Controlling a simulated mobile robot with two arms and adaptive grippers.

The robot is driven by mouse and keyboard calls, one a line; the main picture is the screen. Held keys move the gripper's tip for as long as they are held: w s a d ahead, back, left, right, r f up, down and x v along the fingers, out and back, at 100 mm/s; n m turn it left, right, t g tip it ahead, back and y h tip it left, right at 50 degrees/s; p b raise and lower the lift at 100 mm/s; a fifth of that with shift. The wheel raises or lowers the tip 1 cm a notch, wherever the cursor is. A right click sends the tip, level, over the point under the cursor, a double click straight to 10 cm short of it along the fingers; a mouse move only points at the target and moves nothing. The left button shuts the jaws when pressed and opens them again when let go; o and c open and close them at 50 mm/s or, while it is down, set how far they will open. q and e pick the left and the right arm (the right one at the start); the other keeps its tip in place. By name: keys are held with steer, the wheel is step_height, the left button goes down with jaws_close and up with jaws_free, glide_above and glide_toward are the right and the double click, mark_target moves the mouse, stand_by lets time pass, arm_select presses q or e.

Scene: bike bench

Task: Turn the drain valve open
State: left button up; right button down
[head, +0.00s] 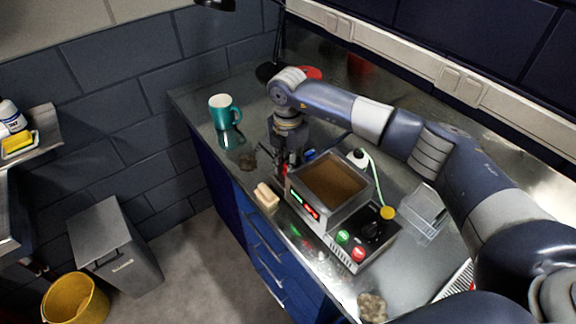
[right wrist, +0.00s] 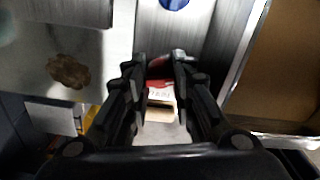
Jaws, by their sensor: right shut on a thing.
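The cleaner (head: 345,212) is a metal box with a brown-filled tank, a red and green display and a control panel, standing on the metal bench. My right gripper (head: 288,165) points down at the tank's left side. In the right wrist view, its fingers (right wrist: 160,75) are closed on a small red part (right wrist: 160,86), which appears to be the drain valve's handle. The fingers hide most of it, and its angle cannot be told. The brown tank (right wrist: 282,62) shows at the right of that view. My left gripper is not in view.
A teal mug (head: 222,112) stands at the bench's far left. A pale block (head: 266,196) lies near the front edge. A clear tray (head: 424,213) lies right of the cleaner. A yellow bucket (head: 75,299) and a grey bin (head: 117,250) stand on the floor.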

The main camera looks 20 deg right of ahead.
steer(key=shift+m, duration=0.8)
steer(key=shift+r, duration=0.1)
steer(key=c, duration=1.3)
jaws_free()
step_height(320, 180, up, 8)
steer(key=shift+w+f, duration=0.1)
steer(key=shift+w, duration=0.05)
